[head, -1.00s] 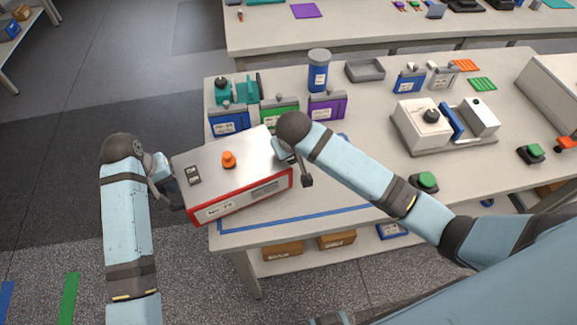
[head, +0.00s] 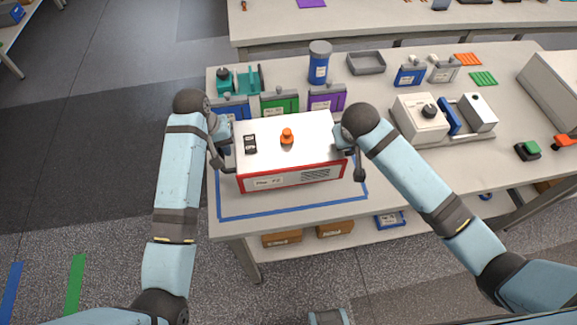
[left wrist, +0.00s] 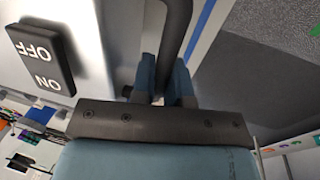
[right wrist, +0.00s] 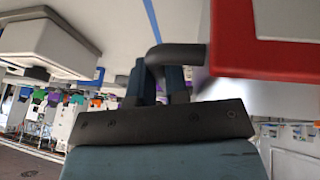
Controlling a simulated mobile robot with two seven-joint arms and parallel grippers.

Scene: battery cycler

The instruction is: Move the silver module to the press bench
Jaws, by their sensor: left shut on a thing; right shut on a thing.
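The silver module (head: 300,150) is a box with a silver top, a red-edged front, an orange knob and a black switch. It is level over the blue-taped rectangle (head: 290,211) on the bench (head: 390,175); I cannot tell whether it touches the bench. My left gripper (head: 224,150) is shut on the dark handle at its left end, and the handle shows between the fingers in the left wrist view (left wrist: 165,90). My right gripper (head: 345,148) is shut on the right handle, also seen in the right wrist view (right wrist: 165,85).
Blue, green (head: 279,103) and purple (head: 327,98) modules stand close behind the silver module. A blue canister (head: 319,63) and grey tray (head: 366,62) are farther back. A white press-like device (head: 422,118) stands to the right. The taped area's front part is clear.

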